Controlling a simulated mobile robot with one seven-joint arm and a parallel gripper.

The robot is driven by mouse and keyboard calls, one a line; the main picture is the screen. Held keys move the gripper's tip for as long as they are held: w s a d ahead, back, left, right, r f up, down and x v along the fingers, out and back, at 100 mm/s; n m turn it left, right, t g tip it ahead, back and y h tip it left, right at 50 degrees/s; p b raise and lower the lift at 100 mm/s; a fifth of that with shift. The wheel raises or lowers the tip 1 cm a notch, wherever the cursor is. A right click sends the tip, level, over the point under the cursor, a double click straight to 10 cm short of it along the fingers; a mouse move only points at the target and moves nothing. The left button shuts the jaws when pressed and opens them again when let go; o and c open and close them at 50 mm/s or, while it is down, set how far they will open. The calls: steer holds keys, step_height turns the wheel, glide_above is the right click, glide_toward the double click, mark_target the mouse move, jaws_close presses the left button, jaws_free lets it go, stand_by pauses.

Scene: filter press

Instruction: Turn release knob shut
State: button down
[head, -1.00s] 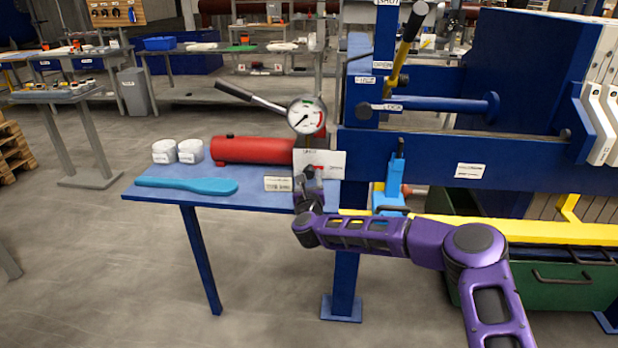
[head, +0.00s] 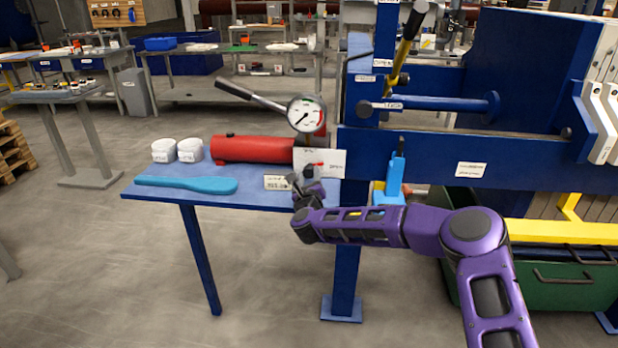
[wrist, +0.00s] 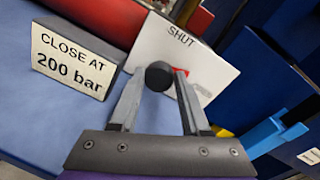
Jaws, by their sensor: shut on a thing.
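The black release knob (wrist: 159,75) shows in the wrist view between the tips of my gripper (wrist: 157,80), which is shut on it. A red piece (wrist: 202,78) shows behind the right finger, against a white plate (wrist: 150,42) marked SHUT. In the head view my gripper (head: 307,181) is at the front of the white plate (head: 332,161), at the right end of the red pump cylinder (head: 252,149). The knob is mostly hidden by my gripper there.
A sign reading CLOSE AT 200 bar (wrist: 72,62) stands left of my gripper. A round gauge (head: 305,114) and a lever (head: 250,97) rise above the pump. White tubs (head: 190,150) and a turquoise paddle (head: 187,184) lie left. The blue press frame (head: 430,155) is close right.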

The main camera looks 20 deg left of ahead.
steer(key=n, duration=0.3)
steer(key=shift+a+r+n, duration=0.1)
steer(key=shift+n, duration=0.2)
steer(key=n, duration=0.3)
steer(key=shift+h, duration=0.4)
steer(key=n, duration=0.3)
steer(key=shift+a+n+h, duration=0.1)
steer(key=shift+n+h, duration=0.5)
steer(key=shift+n, duration=1.3)
steer(key=c, duration=0.7)
jaws_free()
steer(key=shift+o, duration=0.2)
steer(key=shift+s, duration=0.1)
